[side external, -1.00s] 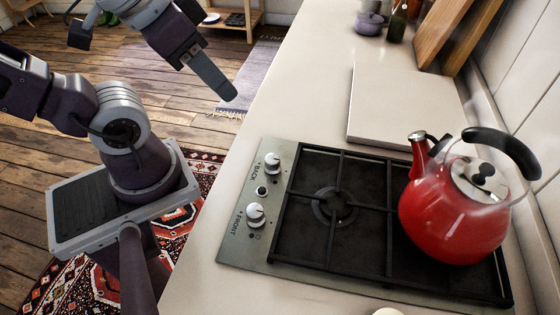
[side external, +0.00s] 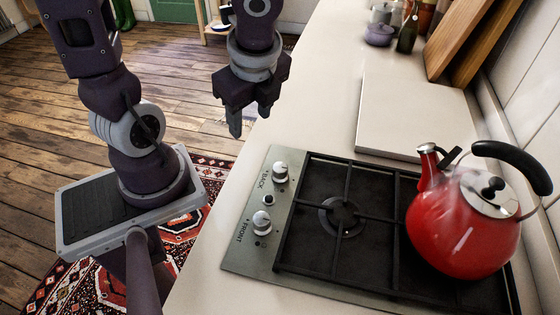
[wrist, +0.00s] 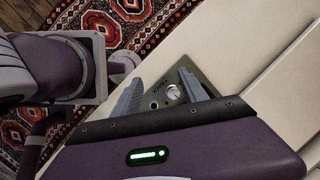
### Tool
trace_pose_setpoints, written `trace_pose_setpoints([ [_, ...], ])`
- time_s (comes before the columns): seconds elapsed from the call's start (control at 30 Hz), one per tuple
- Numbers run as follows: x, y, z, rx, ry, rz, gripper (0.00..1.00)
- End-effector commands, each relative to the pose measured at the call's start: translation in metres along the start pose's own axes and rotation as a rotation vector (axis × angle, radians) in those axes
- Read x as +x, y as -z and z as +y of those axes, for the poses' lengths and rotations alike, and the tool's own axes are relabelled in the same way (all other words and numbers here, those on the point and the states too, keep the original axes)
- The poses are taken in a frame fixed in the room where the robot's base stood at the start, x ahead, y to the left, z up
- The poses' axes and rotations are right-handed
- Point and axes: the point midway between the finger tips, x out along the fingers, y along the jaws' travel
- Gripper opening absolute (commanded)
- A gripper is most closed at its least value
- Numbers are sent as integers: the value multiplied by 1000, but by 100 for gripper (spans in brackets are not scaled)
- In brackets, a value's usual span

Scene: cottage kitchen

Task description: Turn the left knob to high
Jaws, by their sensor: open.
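The hob has two silver knobs on its left steel panel: one beside the word BACK (side external: 281,172) and one beside FRONT (side external: 262,221). A small dark-centred button (side external: 268,199) lies between them. My gripper (side external: 249,118) points down, open and empty, above and up-left of the BACK knob, apart from it. In the wrist view, my gripper's fingers (wrist: 160,95) stand on either side of a silver knob (wrist: 173,93) next to the word BACK, with a gap to it. The gripper body hides the rest of the panel there. The knob settings are too small to read.
A red kettle (side external: 465,225) with a black handle stands on the right of the black grate (side external: 318,238). A pale board (side external: 412,115) lies behind the hob. Wooden boards (side external: 462,40) lean on the wall. The counter strip (side external: 215,225) left of the panel is clear.

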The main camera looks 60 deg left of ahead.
Motion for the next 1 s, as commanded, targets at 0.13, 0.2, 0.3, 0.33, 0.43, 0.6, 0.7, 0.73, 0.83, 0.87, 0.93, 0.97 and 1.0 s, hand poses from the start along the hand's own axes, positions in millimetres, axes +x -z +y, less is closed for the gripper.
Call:
trace_pose_setpoints([
  [0.13, 26, 30, -12, 636, -63, 158, 50],
  [0.2, 28, 42, -18, 829, -26, 243, 50],
  [0.3, 25, 52, -25, 982, 31, 315, 50],
  [0.33, 25, 53, -26, 1005, 41, 325, 50],
  [0.43, 34, 58, -25, 1037, 52, 336, 50],
  [0.6, 66, 68, -20, 1037, 49, 335, 50],
  [0.7, 81, 73, -18, 1033, 49, 335, 50],
  [0.73, 84, 73, -18, 1033, 49, 334, 50],
  [0.83, 90, 75, -18, 1029, 50, 334, 50],
  [0.87, 91, 75, -18, 1029, 49, 333, 50],
  [0.93, 92, 75, -18, 1028, 50, 333, 50],
  [0.97, 91, 75, -18, 1028, 50, 333, 50],
  [1.0, 91, 75, -18, 1027, 50, 333, 50],
])
